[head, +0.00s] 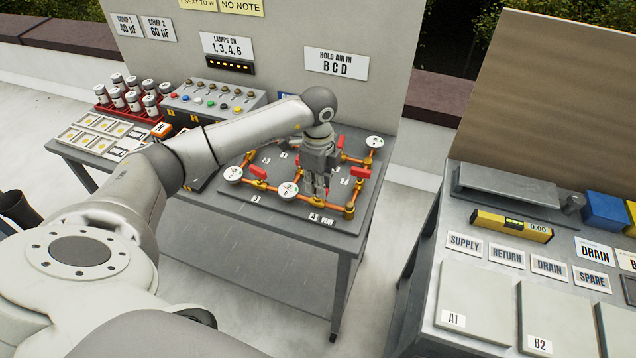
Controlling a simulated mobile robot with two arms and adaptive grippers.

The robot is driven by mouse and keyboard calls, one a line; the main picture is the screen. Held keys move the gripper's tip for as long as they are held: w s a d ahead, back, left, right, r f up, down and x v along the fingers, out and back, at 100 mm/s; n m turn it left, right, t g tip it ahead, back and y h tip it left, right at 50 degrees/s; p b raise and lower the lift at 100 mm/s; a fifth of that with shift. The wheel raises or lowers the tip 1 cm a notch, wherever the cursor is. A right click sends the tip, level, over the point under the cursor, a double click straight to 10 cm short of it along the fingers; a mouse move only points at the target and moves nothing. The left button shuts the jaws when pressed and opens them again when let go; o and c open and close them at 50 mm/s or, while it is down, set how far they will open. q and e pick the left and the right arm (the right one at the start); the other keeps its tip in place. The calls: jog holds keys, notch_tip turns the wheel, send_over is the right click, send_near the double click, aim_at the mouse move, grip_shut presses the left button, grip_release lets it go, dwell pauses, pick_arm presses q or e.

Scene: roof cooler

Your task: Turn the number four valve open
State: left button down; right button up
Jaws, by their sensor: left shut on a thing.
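The pipe board (262,208) lies on the middle table, with copper pipes, brass fittings, round white gauges and red valve handles. The label "4 VENT" (321,218) is on its front edge. The number four valve (319,203) shows as a brass body on the front pipe, just behind that label. My left gripper (320,192) points down over this valve, its fingers shut at its top. The fingers hide the handle, so its angle cannot be told. A red handle (360,172) on the right pipe stands apart from the gripper. My right gripper is out of view.
A switch box (215,101), a red rack (130,105) of canisters and a tray of small parts stand at the left. An upright panel with signs rises behind. A second table (465,210) with plates and a yellow level (511,225) is at the right, across a gap.

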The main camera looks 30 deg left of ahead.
pick_arm(q)
jog(key=shift+r, duration=0.1)
jog(key=c, duration=1.5)
grip_release()
notch_tip(320, 180, up, 12)
jog(key=shift+f, duration=0.1)
